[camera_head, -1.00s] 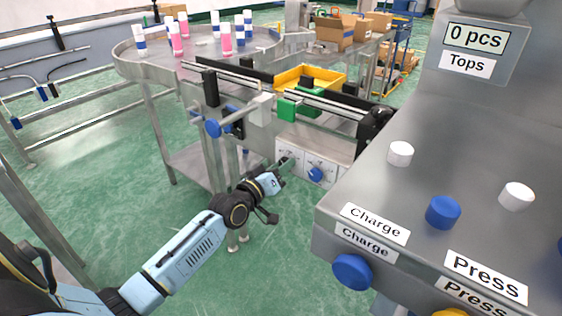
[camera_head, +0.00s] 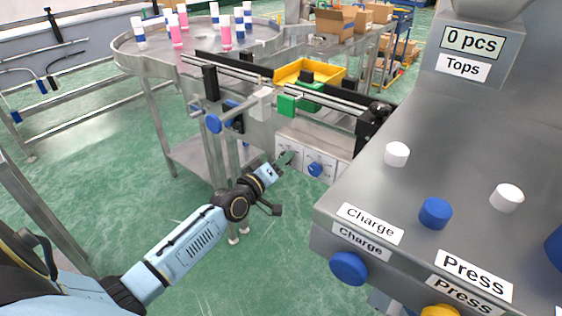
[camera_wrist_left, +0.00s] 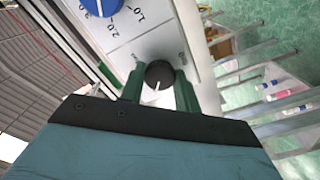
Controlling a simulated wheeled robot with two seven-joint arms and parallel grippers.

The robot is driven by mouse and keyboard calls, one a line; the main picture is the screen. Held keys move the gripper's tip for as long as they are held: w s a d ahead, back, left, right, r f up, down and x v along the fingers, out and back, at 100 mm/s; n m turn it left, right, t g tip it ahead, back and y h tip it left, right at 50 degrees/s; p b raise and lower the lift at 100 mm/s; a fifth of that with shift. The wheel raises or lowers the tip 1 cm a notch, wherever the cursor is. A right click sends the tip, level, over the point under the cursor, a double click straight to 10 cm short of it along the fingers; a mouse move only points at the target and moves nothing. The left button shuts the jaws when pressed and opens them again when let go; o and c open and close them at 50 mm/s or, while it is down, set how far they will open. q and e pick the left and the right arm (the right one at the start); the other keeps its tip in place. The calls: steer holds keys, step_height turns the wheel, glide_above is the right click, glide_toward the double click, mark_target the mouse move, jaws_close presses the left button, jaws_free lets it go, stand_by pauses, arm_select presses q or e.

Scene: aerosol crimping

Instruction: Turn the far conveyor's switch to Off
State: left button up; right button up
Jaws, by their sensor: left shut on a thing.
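The far conveyor's control panel (camera_head: 305,154) is a white plate on the conveyor's side, with a blue dial (camera_head: 315,169) on it. In the left wrist view the switch is a black round knob (camera_wrist_left: 159,75) with a white pointer line. My left gripper (camera_head: 287,158) reaches the panel left of the blue dial. In the left wrist view its two green fingers (camera_wrist_left: 158,88) stand on either side of the black knob, shut on it. The small labels beside the knob are too blurred to read. The blue dial (camera_wrist_left: 100,6) also shows at the top there. My right gripper is out of view.
A grey machine (camera_head: 420,190) with Charge and Press buttons fills the right side. A round table (camera_head: 195,50) with several pink and blue cans stands at the back left.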

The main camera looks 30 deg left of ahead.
arm_select(q)
steer(key=o, duration=1)
steer(key=shift+s+a+p, duration=0.2)
steer(key=shift+s+p, duration=0.2)
steer(key=shift+s, duration=1.8)
steer(key=shift+s+a+p, duration=0.15)
steer(key=shift+s+p, duration=0.2)
steer(key=shift+s, duration=1.9)
steer(key=shift+s+a+p, duration=0.2)
steer(key=shift+s+p, duration=0.2)
steer(key=shift+s, duration=1.8)
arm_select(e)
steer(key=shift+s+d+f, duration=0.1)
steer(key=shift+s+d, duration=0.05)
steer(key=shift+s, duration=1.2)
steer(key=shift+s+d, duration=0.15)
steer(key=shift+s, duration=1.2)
